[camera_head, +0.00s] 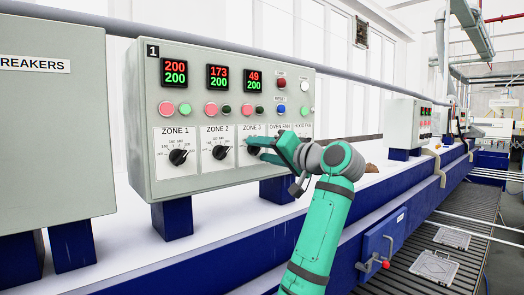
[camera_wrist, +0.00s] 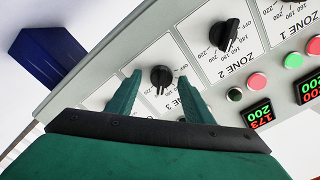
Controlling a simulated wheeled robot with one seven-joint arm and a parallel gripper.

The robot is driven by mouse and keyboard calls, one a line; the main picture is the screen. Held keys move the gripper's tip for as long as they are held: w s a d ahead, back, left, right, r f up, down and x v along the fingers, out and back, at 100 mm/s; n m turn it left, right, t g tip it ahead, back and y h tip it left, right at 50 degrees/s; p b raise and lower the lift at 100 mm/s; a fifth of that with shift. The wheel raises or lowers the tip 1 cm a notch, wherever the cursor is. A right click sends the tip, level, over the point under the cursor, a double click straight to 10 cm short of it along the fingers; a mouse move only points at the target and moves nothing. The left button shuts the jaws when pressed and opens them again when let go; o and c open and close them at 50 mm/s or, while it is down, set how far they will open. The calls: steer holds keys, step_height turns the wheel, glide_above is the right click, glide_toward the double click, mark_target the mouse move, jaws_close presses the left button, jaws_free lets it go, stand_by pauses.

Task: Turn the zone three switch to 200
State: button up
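The zone three switch (camera_wrist: 161,76) is a black round knob on a white dial plate. In the wrist view it stands between the two green fingers of my gripper (camera_wrist: 160,80). The fingers are open, with a gap visible on each side of the knob. In the head view my gripper (camera_head: 260,149) is at the ZONE 3 dial (camera_head: 249,157) and hides most of it. The dial numbers near the knob are partly covered, so its exact setting cannot be read. The zone three display (camera_head: 253,81) shows 49 in red over 200 in green.
The zone 2 knob (camera_head: 220,153) and zone 1 knob (camera_head: 178,157) sit to the left on the same grey panel (camera_head: 140,130). Their displays read 173 over 200 and 200 over 200. Oven fan buttons (camera_head: 281,109) are to the right. A breakers box (camera_head: 50,130) stands far left.

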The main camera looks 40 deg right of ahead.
steer(key=shift+s, duration=0.1)
steer(key=s, duration=1)
steer(key=shift+s+d, duration=0.35)
steer(key=shift+d, duration=0.05)
